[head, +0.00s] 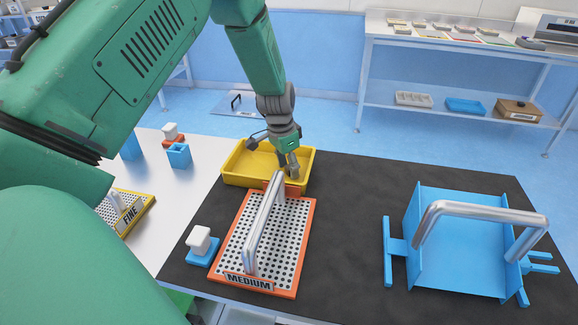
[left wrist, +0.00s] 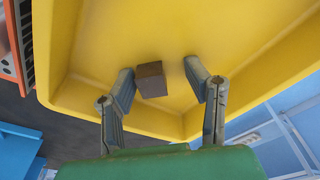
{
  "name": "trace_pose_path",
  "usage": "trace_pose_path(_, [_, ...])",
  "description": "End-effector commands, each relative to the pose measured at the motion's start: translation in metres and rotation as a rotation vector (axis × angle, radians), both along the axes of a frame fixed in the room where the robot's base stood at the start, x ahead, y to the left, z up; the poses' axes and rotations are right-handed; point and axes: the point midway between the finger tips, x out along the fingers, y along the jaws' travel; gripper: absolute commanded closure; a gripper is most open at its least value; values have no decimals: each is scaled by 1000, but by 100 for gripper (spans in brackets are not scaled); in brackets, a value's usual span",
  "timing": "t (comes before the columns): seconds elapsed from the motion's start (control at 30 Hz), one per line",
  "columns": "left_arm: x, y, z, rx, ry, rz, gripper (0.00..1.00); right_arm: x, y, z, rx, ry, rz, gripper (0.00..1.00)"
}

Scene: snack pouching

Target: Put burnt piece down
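The burnt piece is a small dark brown block (left wrist: 151,80) in the left wrist view, against the floor of the yellow tray (left wrist: 250,40). My left gripper (left wrist: 160,74) is open, with its fingers spread on either side of the block. The left finger is close to the block; a clear gap separates the right finger from it. In the head view my left gripper (head: 275,154) reaches down into the yellow tray (head: 240,181), and I cannot make out the block there. My right gripper is not in view.
An orange-framed sieve marked MEDIUM (head: 293,235), with a metal handle, stands in front of the tray. A blue handled holder (head: 460,255) is at right on the black mat (head: 355,220). A white-topped blue block (head: 199,241) and a yellow FINE sieve (head: 135,216) are at left.

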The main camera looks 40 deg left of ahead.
Motion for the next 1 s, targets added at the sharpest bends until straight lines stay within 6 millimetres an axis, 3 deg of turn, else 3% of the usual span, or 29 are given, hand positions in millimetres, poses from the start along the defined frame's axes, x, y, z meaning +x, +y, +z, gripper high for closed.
trace_pose_path(0.17, [-1,2,15,3,-3,2,57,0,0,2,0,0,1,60])
trace_pose_path(0.6, [-12,4,105,6,-6,0,57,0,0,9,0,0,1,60])
trace_pose_path(0.8, [-14,6,122,3,-3,1,57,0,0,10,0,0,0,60])
trace_pose_path(1.0, [-15,6,125,3,-2,2,57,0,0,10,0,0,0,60])
